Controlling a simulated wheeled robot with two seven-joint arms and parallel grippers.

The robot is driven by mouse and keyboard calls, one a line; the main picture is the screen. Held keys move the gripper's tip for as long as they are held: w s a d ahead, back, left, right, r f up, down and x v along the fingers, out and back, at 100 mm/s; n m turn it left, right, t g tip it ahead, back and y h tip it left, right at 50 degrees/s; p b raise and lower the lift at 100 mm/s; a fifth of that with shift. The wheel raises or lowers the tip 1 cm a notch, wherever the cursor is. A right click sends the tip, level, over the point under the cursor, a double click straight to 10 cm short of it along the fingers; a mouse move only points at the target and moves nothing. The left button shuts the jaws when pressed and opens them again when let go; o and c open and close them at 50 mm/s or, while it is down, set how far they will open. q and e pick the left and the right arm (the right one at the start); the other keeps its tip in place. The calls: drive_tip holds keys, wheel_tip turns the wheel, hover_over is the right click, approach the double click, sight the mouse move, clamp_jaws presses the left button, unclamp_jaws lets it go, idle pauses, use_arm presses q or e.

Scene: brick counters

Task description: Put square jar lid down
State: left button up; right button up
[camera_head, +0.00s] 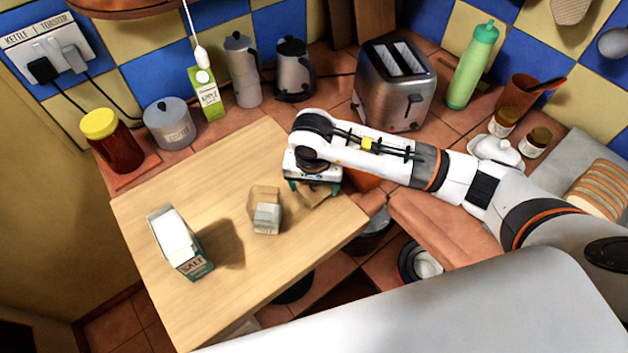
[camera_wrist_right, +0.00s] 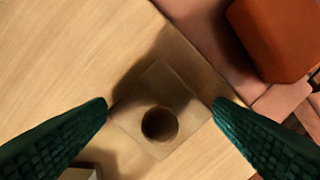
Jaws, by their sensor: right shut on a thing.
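The square jar lid (camera_wrist_right: 183,97) is a light wooden square with a dark round knob. My right gripper (camera_wrist_right: 160,106) has its green fingers on two opposite corners of it, shut on it. In the head view the gripper (camera_head: 314,187) hangs over the right edge area of the wooden tabletop (camera_head: 225,160), with part of the lid (camera_head: 317,196) showing below it. I cannot tell whether the lid touches the wood. A small wooden square jar (camera_head: 264,194) stands to its left. My left gripper is not in view.
A small grey-white box (camera_head: 267,217) stands against the jar's front. A salt carton (camera_head: 178,243) stands further left. An orange object (camera_wrist_right: 270,35) is close beyond the tabletop's edge, beside the gripper. A toaster (camera_head: 394,85) stands behind. The tabletop's back left is clear.

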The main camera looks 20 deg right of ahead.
sight(313, 196)
drive_tip(key=shift+f+b, duration=0.2)
drive_tip(key=shift+b, duration=0.15)
drive_tip(key=o, duration=1)
drive_tip(key=shift+r, duration=0.1)
drive_tip(key=shift+c, duration=0.2)
drive_tip(key=shift+r+p, duration=0.15)
drive_tip(key=shift+p, duration=0.15)
wheel_tip(313, 196, up, 12)
drive_tip(key=s+b, duration=0.1)
drive_tip(key=b, duration=0.1)
drive_tip(key=shift+s+a+b, duration=0.15)
drive_tip(key=shift+a+b, duration=0.15)
drive_tip(key=shift+b, duration=0.1)
